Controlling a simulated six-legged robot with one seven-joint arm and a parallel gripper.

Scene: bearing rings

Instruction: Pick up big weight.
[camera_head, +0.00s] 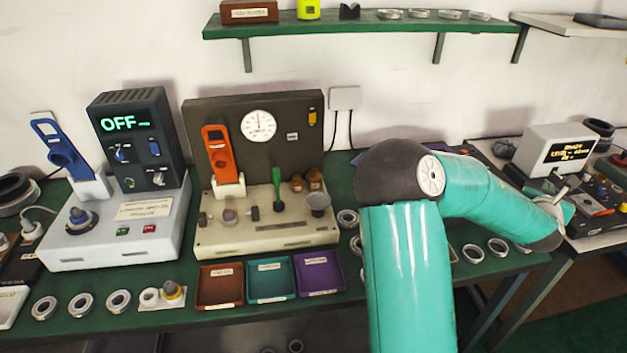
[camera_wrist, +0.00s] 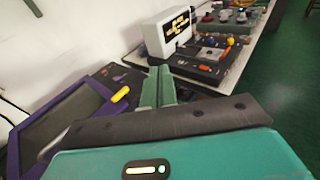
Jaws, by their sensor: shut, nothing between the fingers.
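My gripper is at the end of my teal arm, which reaches to the right in the head view, and its tip (camera_head: 562,192) is near the right-hand bench. In the wrist view the two teal fingers (camera_wrist: 159,86) are together with nothing between them. Two small brown-brass pieces stand on the beige tester base in the head view. The right one (camera_head: 314,180) looks slightly larger and may be the big weight; the left one (camera_head: 297,183) is beside it. I cannot confirm which is the big weight. Both are far from my gripper, and the wrist view shows neither.
The beige tester (camera_head: 270,235) has a dial and an orange handle. Red (camera_head: 220,287), teal (camera_head: 270,280) and purple (camera_head: 318,273) trays lie in front. Metal rings lie along the green bench. A white display box (camera_wrist: 168,34) and a dark control panel (camera_wrist: 205,68) are ahead of my fingers.

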